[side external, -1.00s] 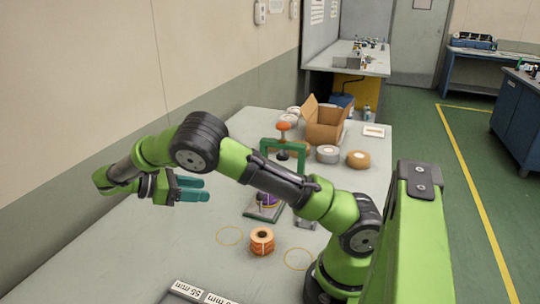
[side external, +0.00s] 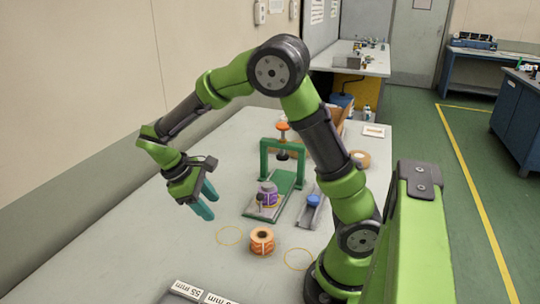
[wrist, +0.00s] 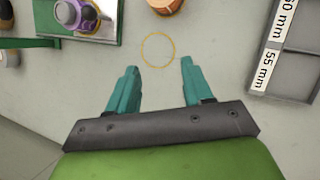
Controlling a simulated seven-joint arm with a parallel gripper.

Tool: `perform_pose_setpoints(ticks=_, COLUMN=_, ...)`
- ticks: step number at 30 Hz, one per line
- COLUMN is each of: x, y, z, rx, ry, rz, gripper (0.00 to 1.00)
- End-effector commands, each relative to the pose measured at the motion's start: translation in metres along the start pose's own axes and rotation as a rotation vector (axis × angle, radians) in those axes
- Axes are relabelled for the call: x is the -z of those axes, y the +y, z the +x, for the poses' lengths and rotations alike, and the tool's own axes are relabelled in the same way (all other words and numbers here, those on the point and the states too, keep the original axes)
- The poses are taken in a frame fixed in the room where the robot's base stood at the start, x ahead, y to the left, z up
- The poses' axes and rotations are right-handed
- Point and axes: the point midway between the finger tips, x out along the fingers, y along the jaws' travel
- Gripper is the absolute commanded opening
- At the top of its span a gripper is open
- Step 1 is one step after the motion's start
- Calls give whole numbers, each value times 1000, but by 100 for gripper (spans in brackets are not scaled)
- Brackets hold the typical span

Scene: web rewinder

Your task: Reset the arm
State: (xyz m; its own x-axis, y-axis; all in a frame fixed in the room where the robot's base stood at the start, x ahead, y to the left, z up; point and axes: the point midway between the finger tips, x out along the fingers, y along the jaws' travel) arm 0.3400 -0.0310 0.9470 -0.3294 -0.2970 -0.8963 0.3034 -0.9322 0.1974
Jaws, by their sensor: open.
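My gripper (side external: 207,203) hangs above the left part of the grey table (side external: 180,240), fingers pointing down and slightly right. Its two teal fingers are apart with nothing between them. In the wrist view my gripper (wrist: 155,85) is also open and empty, with a yellow ring mark (wrist: 158,49) on the table beyond the fingertips. An orange roll (side external: 262,241) stands on the table to the right of the gripper, between two yellow ring marks; its lower part shows at the top of the wrist view (wrist: 165,4).
A green press frame (side external: 282,145) with an orange knob stands behind, with a purple-banded roll (side external: 267,195) on its base. A blue-topped piece (side external: 313,201) sits on a grey rail beside it. A labelled tray (side external: 190,293) lies at the front edge. A wall borders the left.

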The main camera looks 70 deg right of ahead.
Motion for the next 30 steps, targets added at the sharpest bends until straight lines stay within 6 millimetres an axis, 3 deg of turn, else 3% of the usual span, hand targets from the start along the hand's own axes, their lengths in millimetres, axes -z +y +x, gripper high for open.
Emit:
perform_pose_setpoints(ticks=6, x=-36, y=-34, z=-36, rx=231, ry=350, rz=269, gripper=51)
perform_pose_setpoints(ticks=15, x=-91, y=-66, z=-76, rx=492, ry=739, rz=565, gripper=51)
perform_pose_setpoints(ticks=22, x=-124, y=-72, z=-90, rx=537, ry=913, rz=617, gripper=51)
perform_pose_setpoints(ticks=30, x=-131, y=-66, z=-99, rx=530, ry=966, rz=634, gripper=51)
